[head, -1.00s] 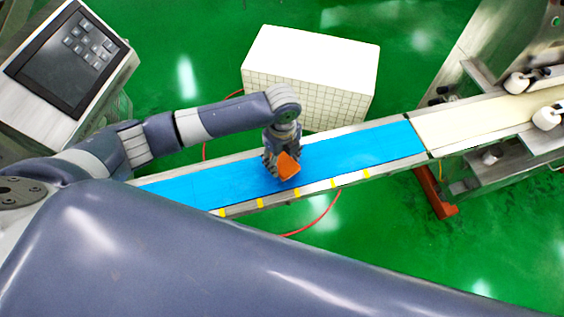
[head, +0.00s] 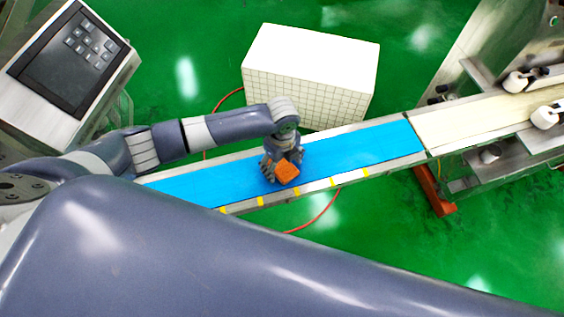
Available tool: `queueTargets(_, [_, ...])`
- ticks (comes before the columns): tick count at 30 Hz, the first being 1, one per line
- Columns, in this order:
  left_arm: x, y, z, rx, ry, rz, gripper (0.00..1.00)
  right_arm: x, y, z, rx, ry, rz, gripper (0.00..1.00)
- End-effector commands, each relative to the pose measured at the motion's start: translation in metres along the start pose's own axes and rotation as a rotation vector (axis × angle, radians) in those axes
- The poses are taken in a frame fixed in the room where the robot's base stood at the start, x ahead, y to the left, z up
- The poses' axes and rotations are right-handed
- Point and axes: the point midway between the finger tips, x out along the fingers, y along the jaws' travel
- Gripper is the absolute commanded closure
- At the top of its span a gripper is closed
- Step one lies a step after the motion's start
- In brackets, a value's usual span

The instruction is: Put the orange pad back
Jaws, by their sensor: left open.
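The orange pad (head: 287,173) is a small orange block over the near edge of the blue conveyor belt (head: 365,148). My left gripper (head: 282,168) points down over the belt, right at the pad, with its fingers around or just behind it. The gripper is open; whether the fingers touch the pad cannot be told. It also cannot be told whether the pad rests on the belt. My right gripper is not in view.
A white box with a grid pattern (head: 306,88) stands behind the belt. A control panel (head: 68,58) is at the upper left. A cream belt with white rollers (head: 478,118) continues to the right. Yellow marks line the belt's near rail (head: 315,190). The floor is green.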

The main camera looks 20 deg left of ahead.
Motion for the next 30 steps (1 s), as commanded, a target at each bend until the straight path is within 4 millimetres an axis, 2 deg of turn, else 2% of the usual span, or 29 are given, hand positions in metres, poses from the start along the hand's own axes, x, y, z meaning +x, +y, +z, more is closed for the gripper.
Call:
queueTargets(8, [-0.010,-0.001,0.000,0.001,0.000,-0.003,0.27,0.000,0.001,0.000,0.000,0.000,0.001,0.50])
queueTargets(11, [-0.025,-0.002,0.000,0.000,0.000,-0.004,0.27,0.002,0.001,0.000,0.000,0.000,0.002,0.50])
queueTargets(21, [-0.096,-0.001,0.001,0.001,-0.001,-0.004,0.27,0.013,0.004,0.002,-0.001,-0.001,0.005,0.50])
queueTargets(25, [-0.113,-0.001,0.000,0.000,0.000,-0.002,0.27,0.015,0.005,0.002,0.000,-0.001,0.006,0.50])
queueTargets(30, [-0.123,0.000,0.000,-0.001,0.000,0.000,0.27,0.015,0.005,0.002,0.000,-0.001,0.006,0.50])
